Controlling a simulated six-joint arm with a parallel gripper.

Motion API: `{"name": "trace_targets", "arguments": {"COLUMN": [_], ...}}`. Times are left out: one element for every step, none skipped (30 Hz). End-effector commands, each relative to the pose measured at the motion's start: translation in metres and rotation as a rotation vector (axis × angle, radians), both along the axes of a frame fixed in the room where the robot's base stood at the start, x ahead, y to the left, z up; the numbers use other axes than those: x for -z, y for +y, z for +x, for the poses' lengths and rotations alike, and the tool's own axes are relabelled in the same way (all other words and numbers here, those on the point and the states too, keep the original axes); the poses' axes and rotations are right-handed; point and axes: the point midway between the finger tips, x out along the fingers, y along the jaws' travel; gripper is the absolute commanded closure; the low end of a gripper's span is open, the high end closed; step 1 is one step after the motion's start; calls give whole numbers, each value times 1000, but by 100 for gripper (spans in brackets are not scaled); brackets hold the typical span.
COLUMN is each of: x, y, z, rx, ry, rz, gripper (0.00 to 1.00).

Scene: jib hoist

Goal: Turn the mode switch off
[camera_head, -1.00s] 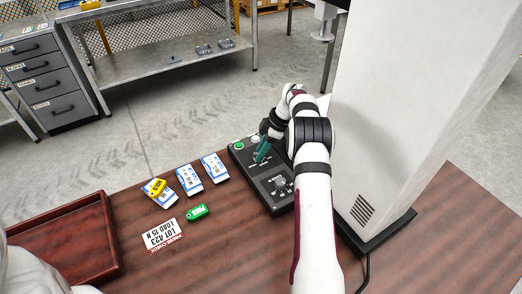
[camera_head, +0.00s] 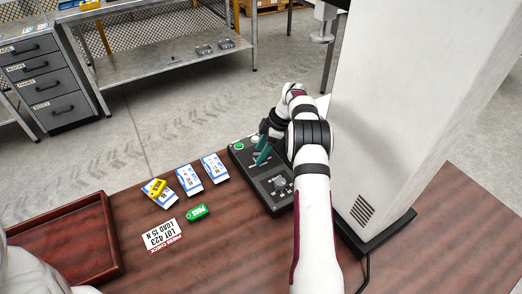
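A dark control panel (camera_head: 270,203) lies on the wooden table beside the white column. It carries a round green button (camera_head: 239,146) at its far left corner and a dark rotary knob (camera_head: 278,182) on its near half. Which control is the mode switch is too small to read. My gripper (camera_head: 261,158) has teal fingers and points down over the panel's far half, between the green button and the knob. The fingers look close to the panel face; whether they touch a control there is hidden. The gap between the fingers is too small to judge.
Several white-and-blue cards (camera_head: 189,180) lie left of the panel, with a yellow tag (camera_head: 157,187) on one. A green tag (camera_head: 197,212) and a lot label (camera_head: 162,235) lie nearer. A red-brown tray (camera_head: 110,228) is at left. The white column (camera_head: 400,110) stands close on the right.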

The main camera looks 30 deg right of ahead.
Motion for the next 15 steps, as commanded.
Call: {"name": "trace_targets", "arguments": {"x": [0, 0, -1, -3, -6, -12, -19, -26, -37, -45, -53, -64, -71, -78, -86], "y": [0, 0, 0, -1, -2, -5, -7, -10, -13, -17, -20, -24, -26, -29, -32], "z": [0, 0, 0, 0, -1, -2, -3, -4, -6, -8, -10, -12, -13, -15, -17], "rx": [0, 0, 0, 0, 1, 1, 1, 1, 3, 2, 2, 2, 2, 1, 2], "ry": [0, 0, -1, -1, -2, -3, -4, -2, -4, -4, -4, -4, -4, -3, -3], "rz": [0, 0, 0, 0, -1, 0, -2, -1, -2, -3, -2, -3, -2, -3, -2], "gripper": [37, 37, 37, 37, 37, 37, 37, 37, 37, 37, 37, 37, 37, 37, 37]}}
